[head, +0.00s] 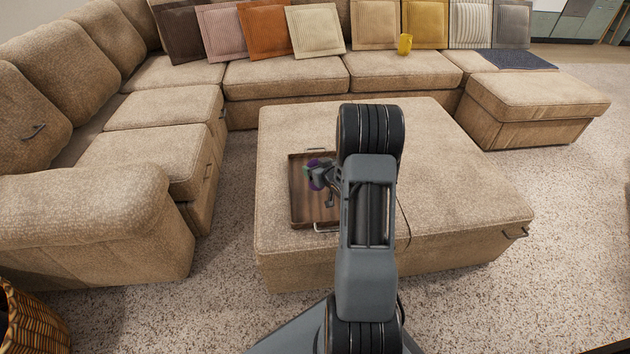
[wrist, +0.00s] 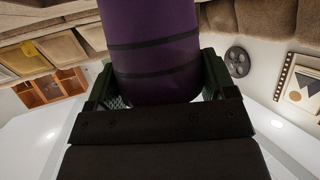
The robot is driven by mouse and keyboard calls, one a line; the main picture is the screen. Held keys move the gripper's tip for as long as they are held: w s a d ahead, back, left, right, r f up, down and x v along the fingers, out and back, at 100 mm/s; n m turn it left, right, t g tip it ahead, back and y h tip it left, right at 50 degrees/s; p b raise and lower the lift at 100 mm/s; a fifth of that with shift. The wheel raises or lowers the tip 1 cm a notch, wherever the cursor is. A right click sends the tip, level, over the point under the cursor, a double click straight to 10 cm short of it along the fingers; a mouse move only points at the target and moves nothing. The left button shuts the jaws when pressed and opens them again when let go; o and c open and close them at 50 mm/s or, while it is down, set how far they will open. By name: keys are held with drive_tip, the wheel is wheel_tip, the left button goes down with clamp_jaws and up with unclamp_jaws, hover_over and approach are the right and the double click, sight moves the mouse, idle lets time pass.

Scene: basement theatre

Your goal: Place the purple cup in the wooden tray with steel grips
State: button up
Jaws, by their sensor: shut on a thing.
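The purple cup (wrist: 155,50) fills the upper middle of the wrist view, between the two fingers of my gripper (wrist: 158,88). My gripper is shut on it. In the head view the cup (head: 314,176) is a small purple patch, partly hidden by my gripper (head: 318,174). The wooden tray with steel grips (head: 297,190) lies on the beige ottoman. The cup appears over the tray's upper right part; I cannot tell whether it touches the tray floor. My arm hides the tray's right side. One steel grip (head: 327,229) shows at the near edge.
The wide ottoman (head: 450,190) has free room around the tray. A sectional sofa (head: 285,78) with several cushions runs behind and left. A woven basket (head: 35,325) is at the lower left.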

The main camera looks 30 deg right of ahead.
drive_tip(key=shift+w+a+f+b, duration=0.25)
drive_tip(key=shift+a+f+b, duration=0.05)
drive_tip(key=shift+f, duration=0.3)
drive_tip(key=shift+w+a+f+b, duration=0.1)
drive_tip(key=shift+f+b, duration=0.8)
drive_tip(key=shift+f, duration=0.65)
drive_tip(key=shift+f, duration=0.2)
drive_tip(key=o, duration=0.9)
drive_tip(key=shift+c, duration=0.2)
drive_tip(key=shift+r, duration=0.15)
